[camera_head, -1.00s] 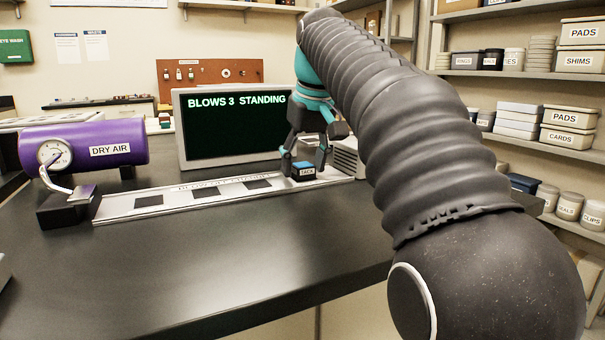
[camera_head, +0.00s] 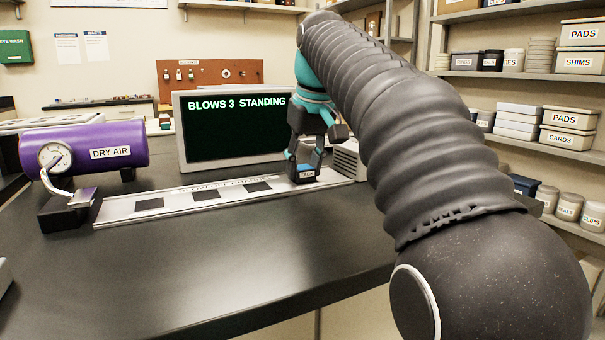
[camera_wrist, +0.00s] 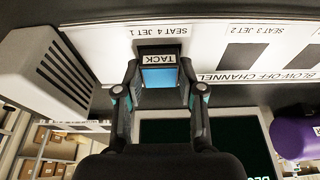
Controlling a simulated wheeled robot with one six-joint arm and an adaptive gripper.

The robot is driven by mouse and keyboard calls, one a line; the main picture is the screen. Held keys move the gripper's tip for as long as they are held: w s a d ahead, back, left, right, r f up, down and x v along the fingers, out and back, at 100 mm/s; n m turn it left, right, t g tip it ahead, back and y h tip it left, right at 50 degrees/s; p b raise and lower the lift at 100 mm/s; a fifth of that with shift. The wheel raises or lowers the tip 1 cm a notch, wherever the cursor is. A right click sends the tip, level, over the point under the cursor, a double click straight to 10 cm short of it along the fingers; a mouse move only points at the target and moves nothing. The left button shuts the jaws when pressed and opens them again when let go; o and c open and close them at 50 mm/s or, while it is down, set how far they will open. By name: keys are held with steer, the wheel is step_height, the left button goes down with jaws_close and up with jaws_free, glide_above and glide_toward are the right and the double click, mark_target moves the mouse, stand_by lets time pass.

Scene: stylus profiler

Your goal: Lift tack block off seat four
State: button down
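The tack block (camera_head: 307,176) is a small dark block with a blue top and a white TACK label. It stands at the far right end of the pale blow-off channel (camera_head: 120,213). In the wrist view the tack block (camera_wrist: 160,78) sits beside the SEAT 4 JET 1 label (camera_wrist: 157,31). My gripper (camera_head: 306,168) points down over it, with one finger on each side. In the wrist view my gripper's fingers (camera_wrist: 161,70) are closed in against the block's sides. The block's underside is hidden, and I see no clear gap beneath it.
A grey vented housing (camera_wrist: 52,68) stands close beside the seat. The monitor (camera_head: 232,130) reads BLOWS 3 STANDING and is just behind the channel. A purple dry air tank (camera_head: 85,143) stands at the left. The dark bench (camera_head: 220,270) in front is clear.

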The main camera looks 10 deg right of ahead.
mark_target(301, 167)
steer(key=shift+r+p, duration=0.7)
steer(key=shift+p, duration=0.2)
stand_by(0.7)
steer(key=shift+r+p, duration=0.95)
steer(key=shift+p, duration=0.1)
steer(key=shift+r+p, duration=0.55)
steer(key=shift+r, duration=1.9)
